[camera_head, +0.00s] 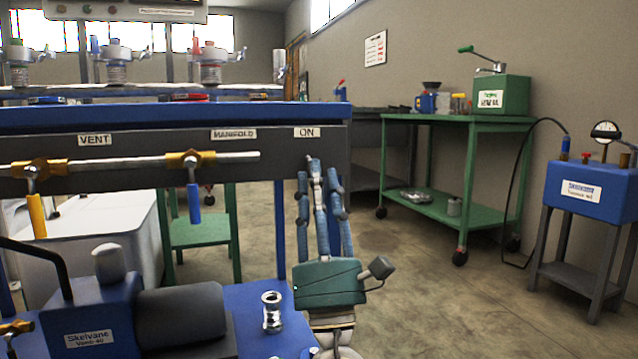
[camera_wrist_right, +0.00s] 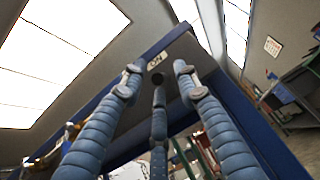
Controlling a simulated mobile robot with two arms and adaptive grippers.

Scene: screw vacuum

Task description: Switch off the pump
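The blue pump (camera_head: 105,312) with a dark motor and a "Skelvane" label stands at the lower left in the head view. A dark panel on the bench frame carries an "ON" label (camera_head: 307,132), which also shows in the wrist view (camera_wrist_right: 156,61). My right gripper (camera_head: 318,172) reaches up to the panel, its fingertips just below that label. In the wrist view its three blue fingers (camera_wrist_right: 158,80) are spread with nothing visibly held. The switch itself is hidden or too small to make out; whether the fingertips touch the panel is unclear. My left gripper is not in view.
A pipe with brass valves (camera_head: 115,163) runs along the panel, left of my right gripper. A metal fitting (camera_head: 272,312) stands on the blue lower surface beside the pump. A green cart (camera_head: 440,195) and a blue machine (camera_head: 590,190) stand right; floor between is clear.

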